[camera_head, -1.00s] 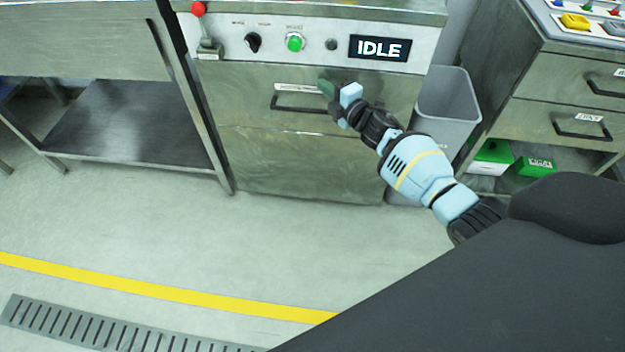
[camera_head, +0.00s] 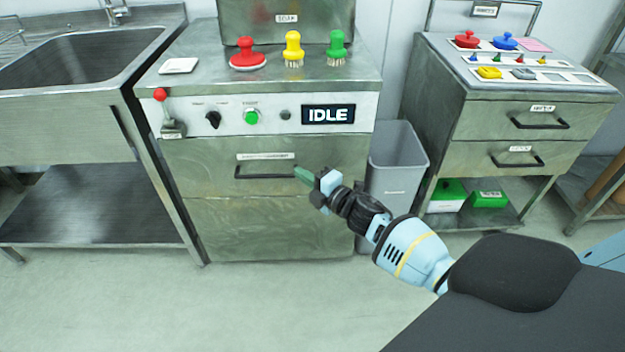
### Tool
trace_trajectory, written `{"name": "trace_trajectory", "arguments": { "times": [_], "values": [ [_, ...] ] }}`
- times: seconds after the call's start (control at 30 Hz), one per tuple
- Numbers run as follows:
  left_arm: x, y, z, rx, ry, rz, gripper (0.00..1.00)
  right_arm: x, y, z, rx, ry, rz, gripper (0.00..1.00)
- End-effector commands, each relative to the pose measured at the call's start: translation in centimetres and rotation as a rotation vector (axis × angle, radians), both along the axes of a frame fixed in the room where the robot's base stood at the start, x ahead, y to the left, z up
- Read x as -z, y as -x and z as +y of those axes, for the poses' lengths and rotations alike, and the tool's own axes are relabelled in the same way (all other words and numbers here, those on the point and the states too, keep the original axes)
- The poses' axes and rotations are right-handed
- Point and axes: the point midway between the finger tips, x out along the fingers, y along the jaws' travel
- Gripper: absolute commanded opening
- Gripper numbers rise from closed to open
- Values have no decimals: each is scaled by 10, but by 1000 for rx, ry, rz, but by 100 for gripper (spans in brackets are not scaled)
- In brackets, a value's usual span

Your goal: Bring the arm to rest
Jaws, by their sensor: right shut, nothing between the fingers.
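My right gripper (camera_head: 305,176) is shut with nothing in it. It is in front of the metal cabinet (camera_head: 270,225), near the right end of the drawer handle (camera_head: 266,172); I cannot tell whether it touches the drawer front. My right arm (camera_head: 409,249) reaches in from the lower right, light blue and black. My left gripper is not in view. The panel above the drawer has a display (camera_head: 328,114) reading IDLE, a lit green button (camera_head: 252,117), a black knob (camera_head: 213,120) and a red-tipped lever (camera_head: 161,96).
Red (camera_head: 247,55), yellow (camera_head: 293,50) and green (camera_head: 337,48) brushes stand on the cabinet top. A grey bin (camera_head: 397,165) stands right of the cabinet, beside a second drawer unit (camera_head: 480,120). A sink (camera_head: 80,60) is on the left. The floor in front (camera_head: 200,310) is clear.

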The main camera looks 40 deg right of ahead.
Motion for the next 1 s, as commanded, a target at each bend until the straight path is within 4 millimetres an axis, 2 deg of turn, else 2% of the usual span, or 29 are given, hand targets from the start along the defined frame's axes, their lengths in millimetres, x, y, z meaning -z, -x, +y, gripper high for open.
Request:
{"name": "trace_trajectory", "arguments": {
  "times": [0.1, 0.23, 0.77, 0.87, 0.97, 1.0],
  "values": [
    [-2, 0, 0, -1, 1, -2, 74, 0, 15, -3, -1, 1, 1, 0],
    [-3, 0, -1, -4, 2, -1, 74, 0, 24, -5, 0, 1, 0, 0],
    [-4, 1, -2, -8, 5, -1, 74, 2, 30, -5, 0, -4, 5, 0],
    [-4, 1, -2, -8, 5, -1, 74, 16, 42, 1, 5, -43, 35, 0],
    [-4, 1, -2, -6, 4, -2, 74, 45, 70, 14, 23, -135, 107, 0],
    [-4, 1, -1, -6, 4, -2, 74, 60, 86, 20, 34, -183, 145, 0]
  ]
}}
